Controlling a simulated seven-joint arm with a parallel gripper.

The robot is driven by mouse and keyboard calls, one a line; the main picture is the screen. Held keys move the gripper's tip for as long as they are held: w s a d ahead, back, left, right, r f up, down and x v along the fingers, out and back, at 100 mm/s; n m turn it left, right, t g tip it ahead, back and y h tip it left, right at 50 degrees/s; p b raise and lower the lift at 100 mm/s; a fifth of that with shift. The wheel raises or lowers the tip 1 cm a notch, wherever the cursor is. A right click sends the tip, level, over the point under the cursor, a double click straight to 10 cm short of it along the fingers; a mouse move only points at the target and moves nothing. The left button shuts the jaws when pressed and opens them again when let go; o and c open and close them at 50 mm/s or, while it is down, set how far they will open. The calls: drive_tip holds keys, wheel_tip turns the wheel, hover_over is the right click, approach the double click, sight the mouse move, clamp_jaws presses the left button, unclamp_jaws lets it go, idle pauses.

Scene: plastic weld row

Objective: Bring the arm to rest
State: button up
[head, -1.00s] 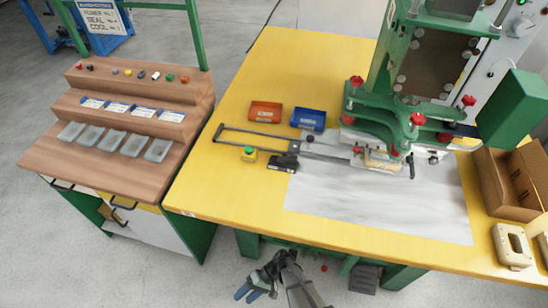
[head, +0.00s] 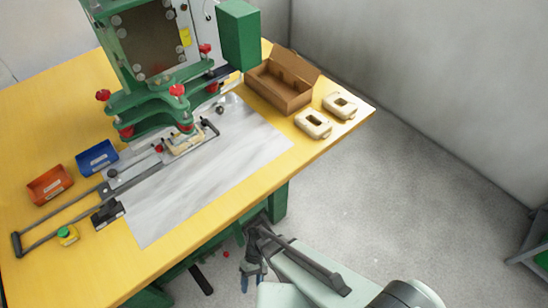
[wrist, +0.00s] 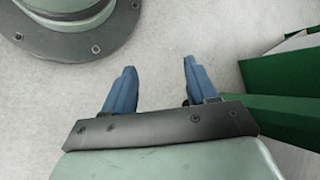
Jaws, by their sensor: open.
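My gripper (head: 252,278) hangs low in front of the yellow table (head: 215,172), below the level of its top, in the head view. In the wrist view its two blue fingers (wrist: 154,88) are apart with only grey floor between them, so it is open and empty. My arm reaches in from the lower right of the head view, clear of the table top. The gripper touches nothing that I can see.
The green press (head: 150,60) stands on the table with a slide tray (head: 62,212) in front. An orange bin (head: 50,185), a blue bin (head: 97,157), a cardboard box (head: 280,85) and two cream housings (head: 313,123) also sit there. Floor (head: 400,190) at right is free.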

drive_tip(key=w+d+r+m+t, duration=0.1)
drive_tip(key=d+r+m, duration=0.1)
drive_tip(key=d, duration=1.2)
drive_tip(key=d+r+m, duration=0.2)
drive_tip(key=d+m, duration=0.3)
drive_tip(key=d, duration=0.8)
drive_tip(key=shift+w+d+r+m+t+h, duration=0.25)
drive_tip(key=shift+w+d+m+t+h, duration=0.05)
drive_tip(key=shift+w+d+t+h, duration=0.1)
